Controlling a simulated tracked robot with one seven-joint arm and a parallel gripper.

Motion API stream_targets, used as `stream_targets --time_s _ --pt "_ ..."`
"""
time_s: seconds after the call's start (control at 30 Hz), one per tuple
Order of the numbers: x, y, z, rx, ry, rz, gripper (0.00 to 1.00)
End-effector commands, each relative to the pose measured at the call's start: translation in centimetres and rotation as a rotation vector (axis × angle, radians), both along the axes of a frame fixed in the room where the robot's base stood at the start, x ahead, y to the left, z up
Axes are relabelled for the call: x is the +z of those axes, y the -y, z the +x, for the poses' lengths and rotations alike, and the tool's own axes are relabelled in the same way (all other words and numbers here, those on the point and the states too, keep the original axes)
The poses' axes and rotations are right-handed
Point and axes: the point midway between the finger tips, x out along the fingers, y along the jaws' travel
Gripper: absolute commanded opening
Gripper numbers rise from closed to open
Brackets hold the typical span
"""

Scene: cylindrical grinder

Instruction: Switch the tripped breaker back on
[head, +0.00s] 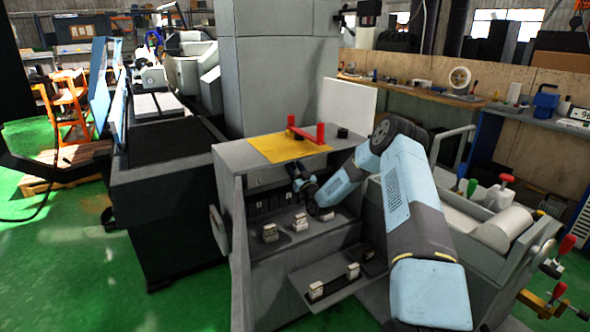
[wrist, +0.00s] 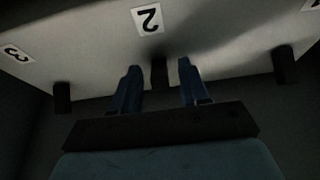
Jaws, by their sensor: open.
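In the wrist view, a pale panel carries dark stubby breaker levers in a row. A middle lever (wrist: 159,74) sits by the label "2" (wrist: 148,20), a left lever (wrist: 62,98) by the label "3" (wrist: 16,53), and a right lever (wrist: 285,66) by a partly cut-off label. My gripper (wrist: 158,64) is open, with its two blue fingers on either side of the middle lever and gaps visible between. I cannot tell which lever is tripped. In the head view, my arm reaches into the grey cabinet (head: 232,157), whose dark recess partly hides the switches.
A yellow mat (head: 268,150) with a red handled piece (head: 306,132) lies on the cabinet top. A tray with a white cylinder (head: 505,230) is at the right. Green floor is open at the left.

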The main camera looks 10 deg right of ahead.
Motion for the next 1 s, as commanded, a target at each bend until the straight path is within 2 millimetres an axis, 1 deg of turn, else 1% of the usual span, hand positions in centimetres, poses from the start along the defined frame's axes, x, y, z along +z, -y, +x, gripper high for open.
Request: stream_targets --time_s 0.33,0.7,0.8,1.0 --pt "0.09 -0.05 0.23 0.0 0.0 0.0 0.44" --pt "0.08 0.02 0.22 -0.001 0.0 0.0 0.08" --pt "0.09 0.05 0.22 -0.001 0.0 -0.001 0.0" --pt "0.17 0.11 0.21 -0.001 -0.002 -0.001 0.0"
